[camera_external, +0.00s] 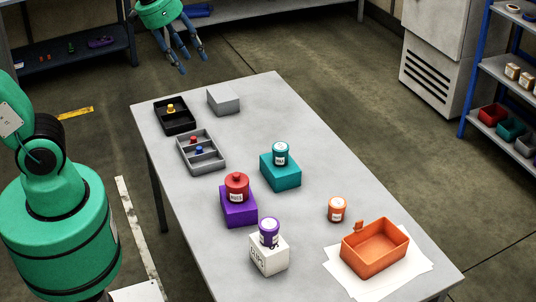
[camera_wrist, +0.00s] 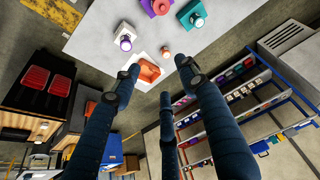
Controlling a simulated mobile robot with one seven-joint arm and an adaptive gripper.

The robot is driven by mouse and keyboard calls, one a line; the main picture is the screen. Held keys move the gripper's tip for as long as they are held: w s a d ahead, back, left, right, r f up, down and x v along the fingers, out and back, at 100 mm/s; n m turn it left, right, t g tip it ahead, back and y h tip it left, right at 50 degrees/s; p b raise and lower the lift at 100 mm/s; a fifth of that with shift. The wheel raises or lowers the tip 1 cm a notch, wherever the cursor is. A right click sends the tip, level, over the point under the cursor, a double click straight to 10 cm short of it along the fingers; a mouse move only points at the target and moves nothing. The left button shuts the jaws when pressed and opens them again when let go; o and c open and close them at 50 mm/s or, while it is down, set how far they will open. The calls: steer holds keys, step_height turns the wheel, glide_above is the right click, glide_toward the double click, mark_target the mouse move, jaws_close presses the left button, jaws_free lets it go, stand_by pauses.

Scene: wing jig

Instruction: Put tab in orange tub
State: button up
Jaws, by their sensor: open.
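The orange tub (camera_external: 373,262) stands open and empty on a white sheet at the near right of the table. A small orange tab-like piece (camera_external: 359,227) shows at its back left rim; I cannot tell if it is separate or touching the tub. My gripper (camera_external: 190,62) is high beyond the table's far left end, far from both, with its fingers spread and empty. In the wrist view my gripper (camera_wrist: 160,85) has three blue fingers apart, and the tub (camera_wrist: 149,72) shows far off between them. The small piece is not clear there.
An orange jar (camera_external: 337,209) stands close to the tub. A white box (camera_external: 268,256) with a purple jar, a purple box (camera_external: 238,208) with a red jar and a teal box (camera_external: 280,174) with a teal jar stand nearby. Trays (camera_external: 201,152) lie toward the far end.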

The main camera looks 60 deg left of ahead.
steer(key=s+a+f+t, duration=0.1)
steer(key=s+a+f, duration=0.1)
steer(key=s, duration=0.9)
steer(key=shift+s+a+f, duration=0.15)
steer(key=shift+s+a, duration=0.15)
steer(key=shift+s, duration=0.1)
step_height(320, 180, down, 9)
steer(key=b, duration=0.8)
steer(key=shift+r+b, duration=0.2)
steer(key=shift+b, duration=0.1)
step_height(320, 180, down, 12)
steer(key=b, duration=1.2)
steer(key=shift+w+r, duration=0.1)
steer(key=shift+c, duration=0.3)
